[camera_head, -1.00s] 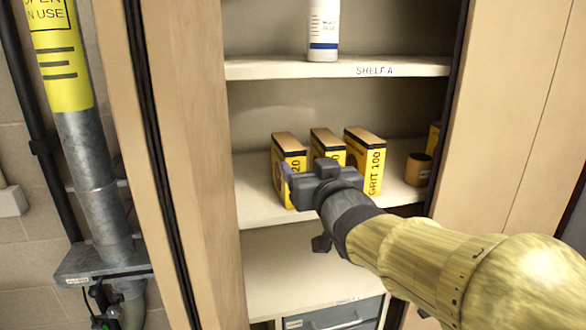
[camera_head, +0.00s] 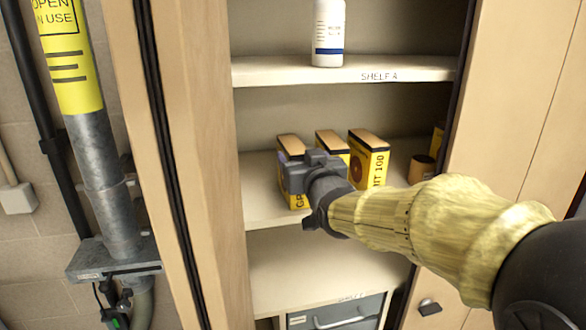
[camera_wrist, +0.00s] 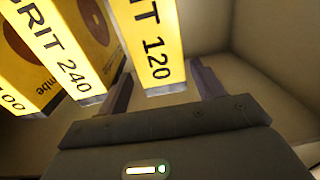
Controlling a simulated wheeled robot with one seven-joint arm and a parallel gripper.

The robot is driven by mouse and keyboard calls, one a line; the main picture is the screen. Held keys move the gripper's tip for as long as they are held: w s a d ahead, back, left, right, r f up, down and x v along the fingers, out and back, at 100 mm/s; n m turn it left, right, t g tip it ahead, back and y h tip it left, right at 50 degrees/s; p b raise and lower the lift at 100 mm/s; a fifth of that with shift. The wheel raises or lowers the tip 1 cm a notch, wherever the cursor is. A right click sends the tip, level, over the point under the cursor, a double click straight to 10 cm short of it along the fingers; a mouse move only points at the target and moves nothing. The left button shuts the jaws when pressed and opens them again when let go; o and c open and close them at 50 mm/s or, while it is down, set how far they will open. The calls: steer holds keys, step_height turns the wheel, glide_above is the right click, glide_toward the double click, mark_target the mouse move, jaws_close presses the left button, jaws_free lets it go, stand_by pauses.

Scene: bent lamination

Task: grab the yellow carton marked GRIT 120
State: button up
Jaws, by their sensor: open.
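The yellow GRIT 120 carton (camera_head: 291,143) stands leftmost of three on the middle shelf, its front partly hidden by my gripper. In the wrist view the GRIT 120 carton (camera_wrist: 153,48) shows its printed face between the two fingers. My gripper (camera_wrist: 163,82) is open, one finger on each side of this carton; I see no clear contact. The left finger is by the gap towards the GRIT 240 carton (camera_wrist: 62,52). In the head view my gripper (camera_head: 287,178) is in front of the carton, its fingertips hidden.
The GRIT 100 carton (camera_head: 369,160) stands at the right of the row. A small brown cylinder (camera_head: 421,168) is further right. Shelf A (camera_head: 290,73) is above with a white bottle (camera_head: 328,35). The cabinet's left side (camera_head: 190,130) is near the gripper.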

mark_target(295, 145)
steer(key=w, duration=0.1)
steer(key=w+a+p, duration=0.1)
steer(key=w+p, duration=0.1)
steer(key=shift+a+r, duration=0.25)
steer(key=shift+r, duration=0.1)
steer(key=shift+w+a+f+p, duration=0.2)
steer(key=shift+w+p, duration=0.1)
steer(key=shift+w, duration=0.3)
steer(key=shift+r, duration=0.1)
jaws_close()
